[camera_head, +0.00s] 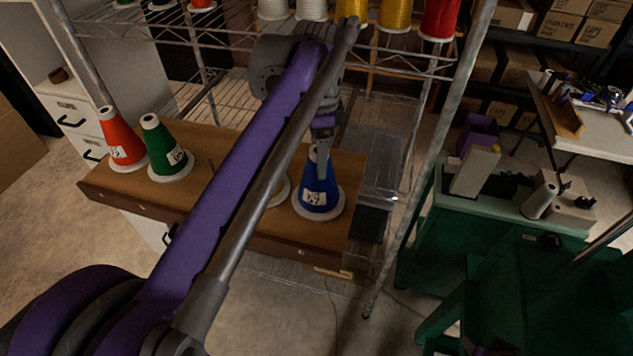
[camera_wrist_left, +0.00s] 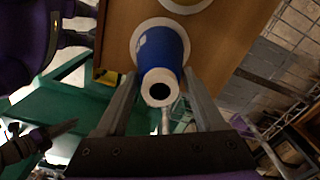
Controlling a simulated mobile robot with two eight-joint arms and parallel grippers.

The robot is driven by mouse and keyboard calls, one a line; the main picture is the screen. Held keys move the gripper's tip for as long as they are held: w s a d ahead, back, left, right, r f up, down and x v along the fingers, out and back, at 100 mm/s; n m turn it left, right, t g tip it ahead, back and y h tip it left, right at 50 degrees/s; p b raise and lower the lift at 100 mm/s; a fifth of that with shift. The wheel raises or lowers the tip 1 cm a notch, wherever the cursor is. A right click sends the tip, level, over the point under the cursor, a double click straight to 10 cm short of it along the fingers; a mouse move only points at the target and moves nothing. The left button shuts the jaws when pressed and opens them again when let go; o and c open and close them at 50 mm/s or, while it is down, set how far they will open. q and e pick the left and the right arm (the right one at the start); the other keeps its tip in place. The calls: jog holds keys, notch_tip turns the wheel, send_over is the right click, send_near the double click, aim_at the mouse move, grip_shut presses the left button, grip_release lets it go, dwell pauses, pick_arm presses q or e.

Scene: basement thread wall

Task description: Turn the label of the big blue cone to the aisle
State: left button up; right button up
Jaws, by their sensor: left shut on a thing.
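The big blue cone (camera_head: 319,188) stands upright on its white base near the right end of the brown wooden board. Its white label (camera_head: 315,198) faces toward the head camera. My left gripper (camera_head: 322,160) is shut on the upper part of the blue cone, coming from above. In the left wrist view, the blue cone (camera_wrist_left: 163,50) shows with its white open tip between the fingers of my left gripper (camera_wrist_left: 160,88). A pale label patch shows on its left side there.
A green cone (camera_head: 164,148) and a red cone (camera_head: 119,142) stand at the left on the board (camera_head: 240,145). A pale base (camera_head: 281,190) shows partly behind my left arm. A wire rack post (camera_head: 432,150) rises just right of the board. A green cabinet (camera_head: 440,235) stands farther right.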

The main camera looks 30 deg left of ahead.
pick_arm(q)
jog(key=shift+f, duration=0.15)
jog(key=o, duration=1.3)
jog(key=shift+c, duration=0.2)
notch_tip(320, 180, up, 11)
jog(key=p, duration=0.1)
pick_arm(e)
jog(key=shift+w+r, duration=0.4)
jog(key=shift+r, duration=0.3)
pick_arm(q)
jog(key=shift+f, duration=0.1)
